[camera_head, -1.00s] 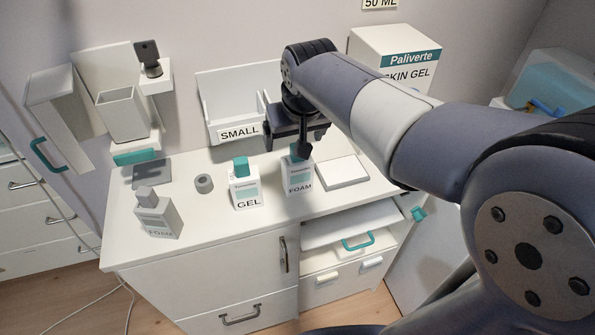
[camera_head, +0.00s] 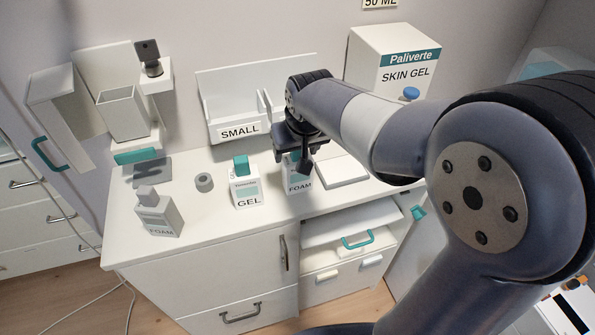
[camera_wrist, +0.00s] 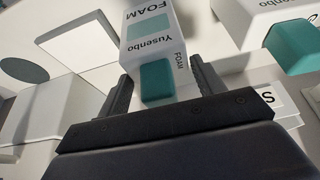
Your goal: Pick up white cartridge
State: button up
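A white FOAM cartridge (camera_head: 297,184) with a teal cap stands upright on the white counter, partly hidden by my gripper (camera_head: 304,165). In the wrist view, the FOAM cartridge (camera_wrist: 152,42) shows its teal cap toward me, between the two dark fingers of my gripper (camera_wrist: 163,88). The gripper is open, with a gap visible on both sides of the cap. A white GEL cartridge (camera_head: 246,191) with a teal cap stands just left of it. Another white FOAM cartridge (camera_head: 158,217), with a grey cap, stands at the counter's left front.
A flat white block (camera_head: 343,171) lies right of the gripper. A tray marked SMALL (camera_head: 238,131) is behind. A grey ring (camera_head: 204,183) sits on the counter (camera_head: 215,222). A SKIN GEL box (camera_head: 375,70) stands at the back right. The front counter strip is clear.

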jog(key=c, duration=1.4)
grip_shut()
jog(key=shift+r, duration=0.1)
